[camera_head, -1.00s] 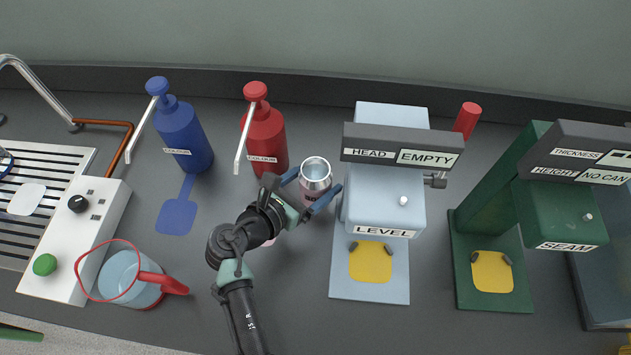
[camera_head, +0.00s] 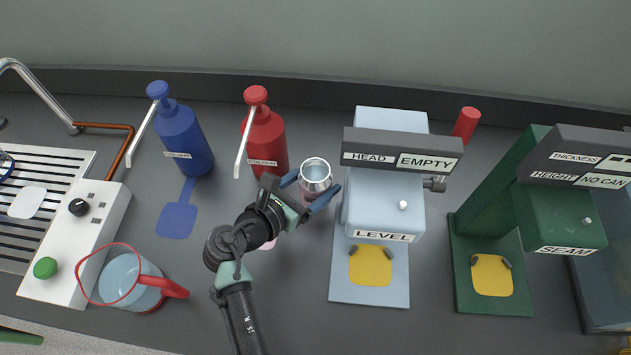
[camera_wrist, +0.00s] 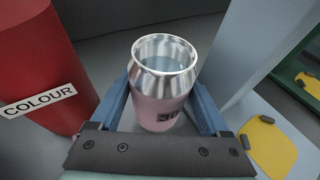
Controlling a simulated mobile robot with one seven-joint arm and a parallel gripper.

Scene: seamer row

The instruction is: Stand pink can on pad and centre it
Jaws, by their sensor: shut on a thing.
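The pink can (camera_head: 307,194) has a bare silver top and an open rim, and stands upright between the fingers of my gripper (camera_head: 313,190). In the wrist view, the two blue fingers close on both sides of the can (camera_wrist: 160,108), and liquid shows inside it. Whether its base touches the counter cannot be told. A yellow pad (camera_head: 370,265) with two dark stops lies on the base of the pale blue LEVEL machine, right of and nearer than the can. Another yellow pad (camera_head: 492,275) lies on the green SEAM machine. Both pads are empty.
The LEVEL machine (camera_head: 383,205) stands close right of my gripper. The red COLOUR bottle (camera_head: 266,145) is close left; the blue bottle (camera_head: 183,140) is farther left. A pink patch (camera_head: 268,244) shows partly behind my arm. A jug (camera_head: 135,280) stands front left.

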